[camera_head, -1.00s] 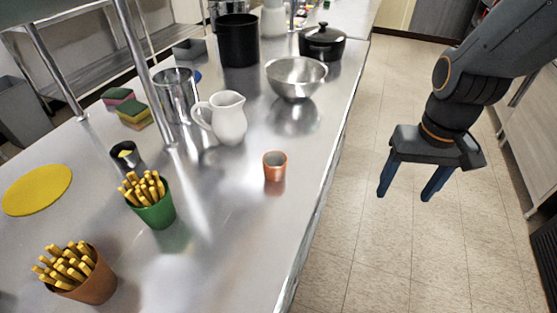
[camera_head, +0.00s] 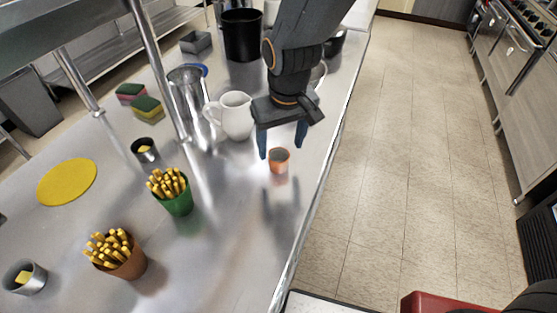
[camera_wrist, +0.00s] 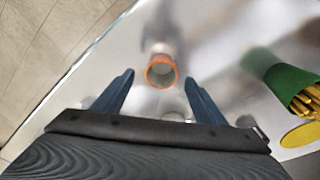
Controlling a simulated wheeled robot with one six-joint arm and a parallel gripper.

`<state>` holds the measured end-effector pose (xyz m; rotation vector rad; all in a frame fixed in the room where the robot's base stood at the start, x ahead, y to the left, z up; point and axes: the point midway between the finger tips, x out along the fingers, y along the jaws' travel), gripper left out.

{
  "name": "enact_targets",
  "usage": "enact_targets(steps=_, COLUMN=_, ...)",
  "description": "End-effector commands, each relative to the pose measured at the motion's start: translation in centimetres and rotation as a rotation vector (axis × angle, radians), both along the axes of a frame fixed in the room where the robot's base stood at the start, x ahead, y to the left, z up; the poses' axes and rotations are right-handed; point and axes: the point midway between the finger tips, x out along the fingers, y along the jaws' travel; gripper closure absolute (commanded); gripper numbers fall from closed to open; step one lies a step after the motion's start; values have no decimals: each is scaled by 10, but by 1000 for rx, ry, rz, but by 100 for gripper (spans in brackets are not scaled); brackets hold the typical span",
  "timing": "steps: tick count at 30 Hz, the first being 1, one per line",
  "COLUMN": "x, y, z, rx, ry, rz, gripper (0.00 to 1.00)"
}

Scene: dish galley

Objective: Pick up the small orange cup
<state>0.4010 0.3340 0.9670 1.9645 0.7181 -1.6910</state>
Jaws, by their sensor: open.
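The small orange cup (camera_head: 279,161) stands upright on the steel counter (camera_head: 235,245), near its right edge. My gripper (camera_head: 281,153) is open, with its blue fingers pointing down over the counter by the cup. Nothing is between the fingers' inner faces that I can see as gripped.
A white pitcher (camera_head: 236,116) stands just left of my gripper. A green cup of fries (camera_head: 180,203) and a brown cup of fries (camera_head: 127,265) stand nearer. A steel post (camera_head: 157,62) rises at left. Counter between the cup and the near edge is clear.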

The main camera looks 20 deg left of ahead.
Motion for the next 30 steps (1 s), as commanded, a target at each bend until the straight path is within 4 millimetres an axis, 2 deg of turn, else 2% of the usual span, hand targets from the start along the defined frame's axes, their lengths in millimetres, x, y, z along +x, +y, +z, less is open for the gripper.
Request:
enact_targets(steps=13, x=4, y=7, z=-44, rx=-1, ry=2, rz=-1, gripper=35)
enact_targets(steps=23, x=5, y=8, z=-49, rx=1, ry=-1, rz=-1, gripper=35)
enact_targets(steps=30, x=5, y=8, z=-49, rx=1, ry=-1, rz=-1, gripper=74)
